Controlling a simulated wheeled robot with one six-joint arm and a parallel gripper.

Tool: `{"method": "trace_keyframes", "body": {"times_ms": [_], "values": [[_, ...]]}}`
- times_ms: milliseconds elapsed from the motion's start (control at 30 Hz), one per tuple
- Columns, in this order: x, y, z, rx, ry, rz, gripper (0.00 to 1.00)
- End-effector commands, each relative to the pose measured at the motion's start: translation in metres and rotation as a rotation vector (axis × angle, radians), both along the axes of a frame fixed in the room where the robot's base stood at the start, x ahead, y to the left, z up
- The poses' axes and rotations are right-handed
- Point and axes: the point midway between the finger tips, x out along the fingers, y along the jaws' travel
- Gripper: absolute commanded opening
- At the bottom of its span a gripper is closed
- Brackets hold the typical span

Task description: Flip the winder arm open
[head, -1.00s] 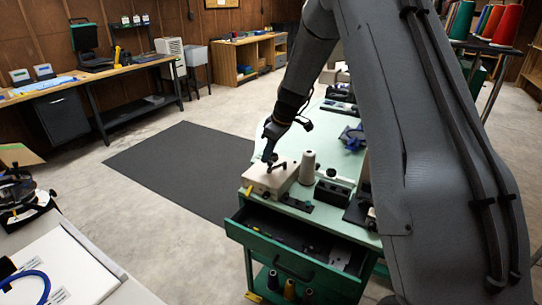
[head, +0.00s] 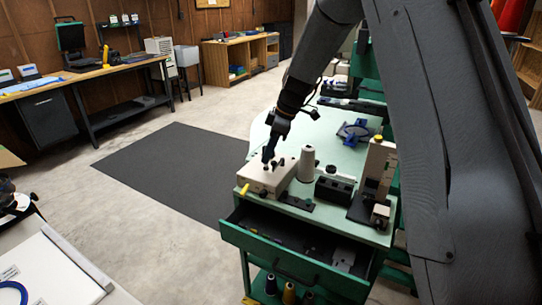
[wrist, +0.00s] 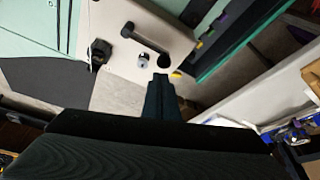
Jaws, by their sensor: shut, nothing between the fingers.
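The winder is a beige box (head: 262,181) on the near left corner of the green bench top. A yellow piece sticks out at its front left. Its black winder arm (wrist: 147,40) lies across the top face in the wrist view, with a round pivot end and a knob-like far end. A small silver post (wrist: 143,58) and a black knob (wrist: 99,50) stand beside it. My gripper (head: 267,157) points down over the box. In the wrist view its fingertips (wrist: 161,78) are together and empty, just short of the arm's far end; contact cannot be told.
A white thread cone (head: 307,165) and a black block (head: 334,188) stand right of the winder. A beige upright device (head: 377,165) is further right. An open drawer (head: 290,260) juts out below the bench top. A dark mat (head: 170,175) covers the floor to the left.

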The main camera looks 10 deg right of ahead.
Motion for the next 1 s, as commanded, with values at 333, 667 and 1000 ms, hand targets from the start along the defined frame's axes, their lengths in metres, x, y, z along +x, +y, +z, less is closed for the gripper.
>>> {"method": "trace_keyframes", "body": {"times_ms": [333,667,1000], "values": [[0.005,0.000,0.000,0.000,0.000,-0.004,0.00],[0.016,0.004,0.001,0.001,0.000,-0.005,0.00],[0.016,0.007,0.001,0.001,0.000,-0.005,0.00]]}}
